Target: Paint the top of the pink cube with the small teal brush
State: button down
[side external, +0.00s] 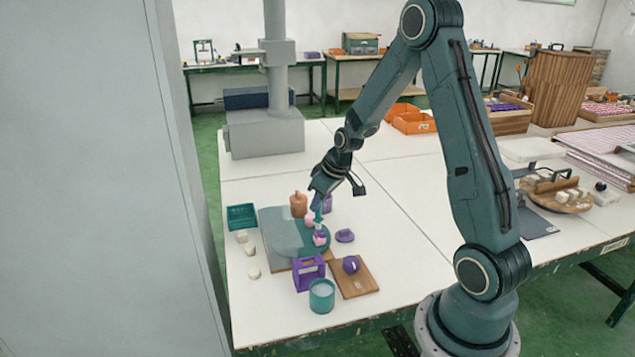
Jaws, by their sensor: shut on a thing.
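My gripper (319,205) points down over the grey-teal tray (280,228) and is shut on a small slim brush (318,222), blue-teal where it shows. The brush is upright, and its lower end is at or just above a pink cube (320,240) near the tray's right side. I cannot tell whether the tip touches the cube's top. Another small pink thing (310,218) is just behind. The fingertips are small and partly hidden.
Around the tray are an orange-brown bottle (298,204), a teal box (241,216), cream blocks (249,249), a purple frame (308,272), a teal cup (321,295), a wooden board (356,282) with a purple ball, and a purple piece (345,236).

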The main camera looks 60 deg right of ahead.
jog(key=shift+d, duration=0.15)
jog(key=shift+s+d, duration=0.1)
jog(key=shift+d, duration=0.35)
jog(key=shift+a, duration=0.4)
jog(key=shift+a, duration=0.25)
jog(key=shift+d, duration=0.3)
dwell(0.4)
jog(key=shift+d, duration=0.35)
jog(key=shift+d, duration=0.1)
